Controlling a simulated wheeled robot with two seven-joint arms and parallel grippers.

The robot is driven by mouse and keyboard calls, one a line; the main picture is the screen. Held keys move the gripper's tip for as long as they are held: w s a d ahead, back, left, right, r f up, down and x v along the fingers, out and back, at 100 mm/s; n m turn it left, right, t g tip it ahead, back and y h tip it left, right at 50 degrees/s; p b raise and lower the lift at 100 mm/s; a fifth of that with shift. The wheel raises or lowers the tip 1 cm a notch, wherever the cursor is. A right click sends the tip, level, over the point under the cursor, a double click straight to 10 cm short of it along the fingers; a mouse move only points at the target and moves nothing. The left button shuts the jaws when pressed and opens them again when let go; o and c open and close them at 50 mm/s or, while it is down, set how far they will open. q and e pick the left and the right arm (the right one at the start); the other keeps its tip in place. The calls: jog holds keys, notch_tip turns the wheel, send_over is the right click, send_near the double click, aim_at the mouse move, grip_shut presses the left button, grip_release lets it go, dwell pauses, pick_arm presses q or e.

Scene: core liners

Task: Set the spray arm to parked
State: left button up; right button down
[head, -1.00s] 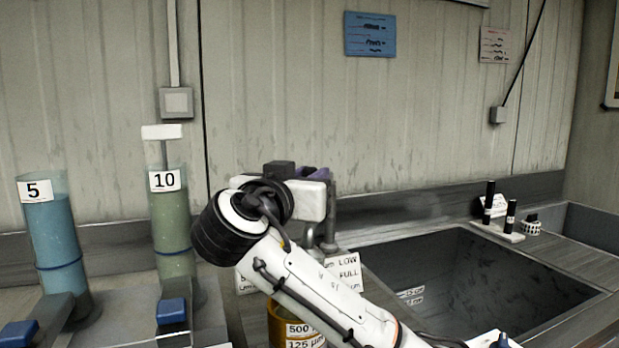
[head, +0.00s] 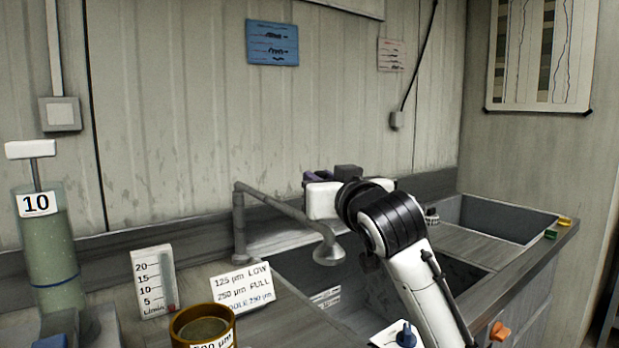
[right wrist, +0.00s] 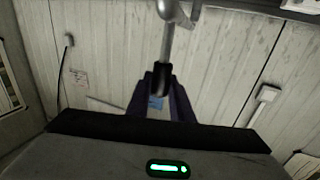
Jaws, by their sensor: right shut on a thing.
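The spray arm (head: 285,208) is a grey pipe on an upright post at the sink's back left. It reaches right and ends in a round spray head (head: 328,251) over the left part of the sink. My right gripper (head: 313,176), with dark purple fingers, is behind and above the spray head. In the right wrist view the gripper (right wrist: 160,90) is shut on the black-ended handle (right wrist: 161,78) of the spray arm. The head view hides this grip. My left gripper is out of view.
The sink (head: 375,295) is partly hidden by my right arm. A sign card (head: 242,288), a flow gauge (head: 154,281) and a yellow sieve (head: 203,327) stand left of it. Cylinder 10 (head: 48,250) is at far left. A second basin (head: 500,218) is at right.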

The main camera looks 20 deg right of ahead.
jog(key=shift+w+d, duration=0.2)
jog(key=shift+d, duration=0.55)
jog(key=c, duration=1.6)
grip_release()
jog(key=shift+o, duration=0.2)
jog(key=s+b, duration=0.1)
jog(key=s, duration=0.9)
jog(key=shift+s+a, duration=0.15)
jog(key=shift+a, duration=0.15)
